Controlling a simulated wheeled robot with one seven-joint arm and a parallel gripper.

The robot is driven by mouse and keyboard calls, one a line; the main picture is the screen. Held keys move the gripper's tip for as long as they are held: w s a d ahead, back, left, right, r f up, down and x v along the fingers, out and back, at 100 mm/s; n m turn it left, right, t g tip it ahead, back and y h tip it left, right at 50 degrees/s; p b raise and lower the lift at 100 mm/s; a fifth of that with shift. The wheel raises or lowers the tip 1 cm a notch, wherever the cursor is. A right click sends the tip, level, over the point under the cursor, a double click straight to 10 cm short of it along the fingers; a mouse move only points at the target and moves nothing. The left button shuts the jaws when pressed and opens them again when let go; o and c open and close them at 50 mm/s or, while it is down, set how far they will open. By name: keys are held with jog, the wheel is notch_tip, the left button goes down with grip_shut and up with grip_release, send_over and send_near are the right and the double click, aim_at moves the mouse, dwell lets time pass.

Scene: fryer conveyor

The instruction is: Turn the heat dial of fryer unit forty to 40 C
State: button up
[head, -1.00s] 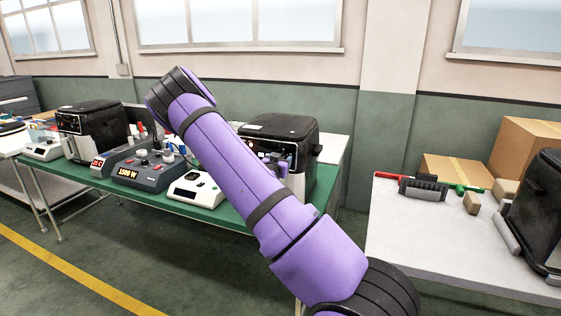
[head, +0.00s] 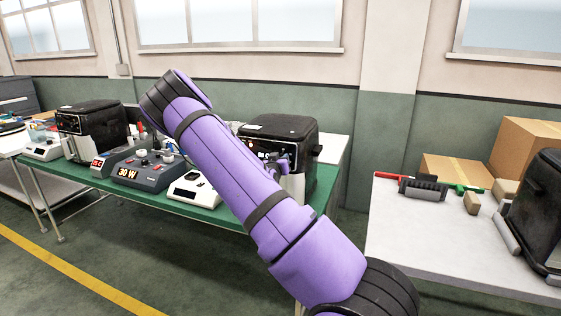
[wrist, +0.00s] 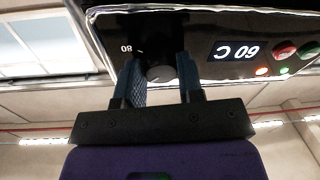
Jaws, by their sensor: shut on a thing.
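The black fryer (head: 282,128) stands at the right end of the green table, partly hidden by my purple arm. In the wrist view its glossy panel (wrist: 200,30) fills the top. A display (wrist: 236,50) there appears to read 60 C. A dark round dial (wrist: 159,73) sits on the panel, with an "80" mark beside it. My gripper (wrist: 160,75) has its blue fingers on both sides of the dial and is shut on it. The dial's pointer is too small to read.
On the green table (head: 215,215) stand a grey power box (head: 146,172) showing 30 W, a white scale-like device (head: 192,190) and another fryer (head: 92,130). A white table (head: 400,225) at right holds brushes, cartons and a black appliance. The floor in front is clear.

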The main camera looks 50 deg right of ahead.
jog(key=shift+n+y, duration=0.6)
jog(key=shift+n, duration=3.9)
jog(key=shift+s+n, duration=0.1)
jog(key=shift+n, duration=0.2)
jog(key=o, duration=0.9)
jog(key=shift+r, duration=0.1)
jog(key=v, duration=1)
jog(key=shift+s+a, duration=0.3)
